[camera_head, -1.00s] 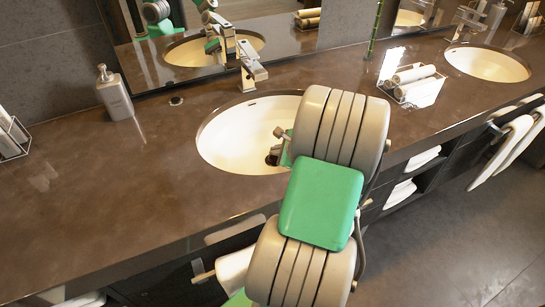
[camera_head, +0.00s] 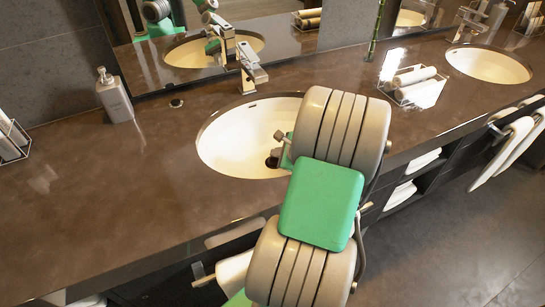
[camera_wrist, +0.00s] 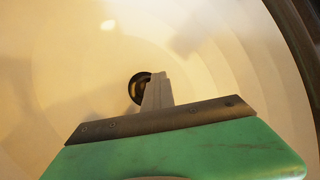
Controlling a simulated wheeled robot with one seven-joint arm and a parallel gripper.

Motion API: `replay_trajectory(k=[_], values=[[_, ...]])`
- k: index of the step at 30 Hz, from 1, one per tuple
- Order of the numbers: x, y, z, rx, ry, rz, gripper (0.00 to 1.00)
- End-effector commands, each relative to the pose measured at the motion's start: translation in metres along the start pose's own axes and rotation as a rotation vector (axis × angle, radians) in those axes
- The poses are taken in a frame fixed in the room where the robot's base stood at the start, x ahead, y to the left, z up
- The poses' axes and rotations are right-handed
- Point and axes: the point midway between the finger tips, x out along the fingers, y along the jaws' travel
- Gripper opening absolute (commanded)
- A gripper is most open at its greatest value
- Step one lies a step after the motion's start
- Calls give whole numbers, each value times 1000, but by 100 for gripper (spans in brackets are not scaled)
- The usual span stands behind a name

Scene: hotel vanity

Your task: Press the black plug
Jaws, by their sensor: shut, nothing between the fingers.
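The black plug (camera_wrist: 137,88) is a dark round disc at the bottom of the cream sink basin (camera_wrist: 75,75). In the wrist view its right part is hidden behind the fingers of my gripper (camera_wrist: 158,78). My gripper is shut and empty, with its tips overlapping the plug in that view; I cannot tell whether they touch it. In the head view, the basin (camera_head: 228,145) is partly covered by my arm, my gripper (camera_head: 276,158) is down inside it, and the plug (camera_head: 271,163) shows as a small dark patch beside the fingertips.
A chrome faucet (camera_head: 250,65) stands behind the basin. A soap dispenser (camera_head: 114,95) and a small dark round fitting (camera_head: 176,102) are to the left. A holder with rolled towels (camera_head: 415,85) and a second sink (camera_head: 487,63) are to the right. The counter's left front is clear.

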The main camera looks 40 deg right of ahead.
Motion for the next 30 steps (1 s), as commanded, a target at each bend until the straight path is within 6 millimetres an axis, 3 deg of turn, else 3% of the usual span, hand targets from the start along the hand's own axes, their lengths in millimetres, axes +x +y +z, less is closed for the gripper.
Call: replay_trajectory(k=[1, 8, 24, 30], values=[[4, 28, -8, 36, 10, 45, 0], [4, 29, -9, 37, 11, 47, 0], [-37, -8, 27, 24, 3, 41, 0], [-38, -10, 30, 20, 1, 38, 0]])
